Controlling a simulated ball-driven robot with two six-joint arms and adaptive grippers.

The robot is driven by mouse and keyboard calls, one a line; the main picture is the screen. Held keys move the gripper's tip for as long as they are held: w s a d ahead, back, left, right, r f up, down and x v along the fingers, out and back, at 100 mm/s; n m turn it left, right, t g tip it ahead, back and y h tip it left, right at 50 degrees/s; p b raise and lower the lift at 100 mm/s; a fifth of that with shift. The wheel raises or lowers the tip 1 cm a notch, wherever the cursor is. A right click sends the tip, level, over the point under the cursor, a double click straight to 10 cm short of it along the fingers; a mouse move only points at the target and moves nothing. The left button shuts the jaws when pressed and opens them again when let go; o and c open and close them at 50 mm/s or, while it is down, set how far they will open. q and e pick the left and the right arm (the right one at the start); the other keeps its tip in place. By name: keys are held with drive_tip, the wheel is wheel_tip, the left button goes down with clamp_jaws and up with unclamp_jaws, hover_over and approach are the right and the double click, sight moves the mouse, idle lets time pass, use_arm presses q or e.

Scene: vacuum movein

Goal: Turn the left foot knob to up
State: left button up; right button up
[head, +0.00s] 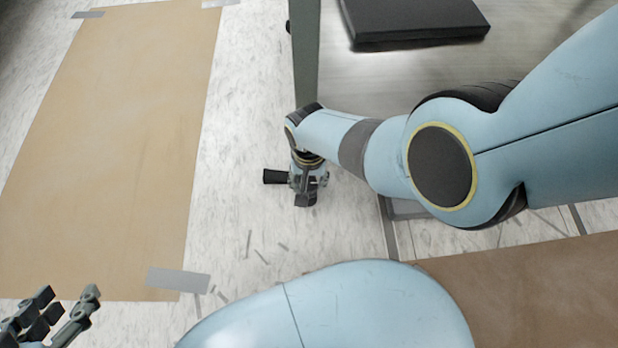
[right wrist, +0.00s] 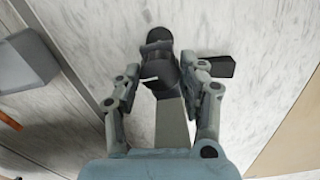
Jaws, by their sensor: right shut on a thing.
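My right gripper (head: 307,186) reaches down beside the metal frame in the head view. In the right wrist view its two fingers (right wrist: 163,88) close around the dark foot knob (right wrist: 159,48), which has a small white mark. A black flared piece (right wrist: 220,66) sticks out beside one finger and also shows left of the gripper in the head view (head: 275,176). The fingers hide part of the knob, and I cannot tell which position it is turned to. My left gripper (head: 66,296) is open and empty at the lower left of the head view.
A grey metal surface with a frame post (head: 306,60) carries a black pad (head: 415,20). A brown sheet (head: 115,150) is taped to the pale floor on the left. The floor between sheet and frame is mostly clear. Another brown sheet (head: 540,295) lies at lower right.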

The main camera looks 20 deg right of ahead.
idle(0.3)
drive_tip(key=o, duration=1.2)
